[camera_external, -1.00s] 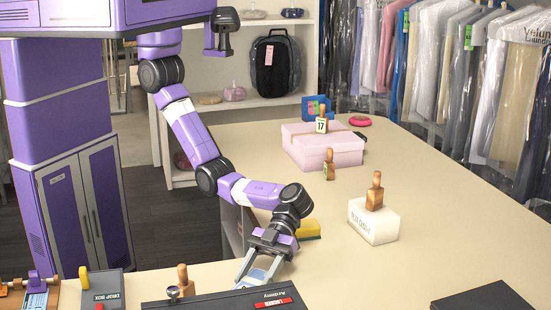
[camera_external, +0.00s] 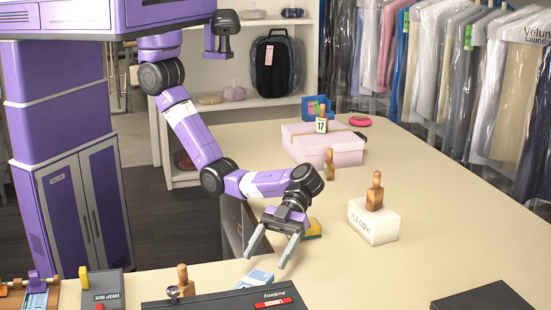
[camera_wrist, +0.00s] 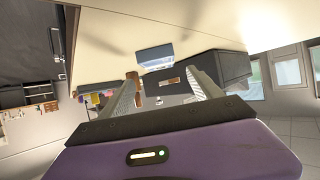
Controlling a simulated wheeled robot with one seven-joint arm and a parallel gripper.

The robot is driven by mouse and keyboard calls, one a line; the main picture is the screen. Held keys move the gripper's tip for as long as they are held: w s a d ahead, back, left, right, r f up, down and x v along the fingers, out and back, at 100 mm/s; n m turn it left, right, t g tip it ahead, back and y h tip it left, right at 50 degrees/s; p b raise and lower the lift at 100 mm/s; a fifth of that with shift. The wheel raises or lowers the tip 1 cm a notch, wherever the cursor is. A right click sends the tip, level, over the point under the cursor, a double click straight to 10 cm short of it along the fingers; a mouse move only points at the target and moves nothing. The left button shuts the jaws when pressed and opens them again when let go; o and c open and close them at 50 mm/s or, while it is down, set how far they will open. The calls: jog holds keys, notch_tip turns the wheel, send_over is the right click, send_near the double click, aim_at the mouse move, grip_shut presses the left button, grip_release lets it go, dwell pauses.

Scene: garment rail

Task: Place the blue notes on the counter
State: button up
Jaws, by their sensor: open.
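The blue notes (camera_external: 255,278), a small light blue and white block, lie on the counter (camera_external: 400,268) near its front, just behind the black case. They also show in the wrist view (camera_wrist: 155,58), beyond my fingertips. My gripper (camera_external: 269,262) is open and empty above the counter, a little above and right of the notes and apart from them. Its two fingers show in the wrist view (camera_wrist: 165,88), with nothing between them.
A black case (camera_external: 215,302) with a red label lies at the front edge. A yellow sponge (camera_external: 313,229) is behind my gripper. The counter's right side is mostly clear.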

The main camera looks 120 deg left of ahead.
jog(key=v, duration=0.5)
dwell(0.5)
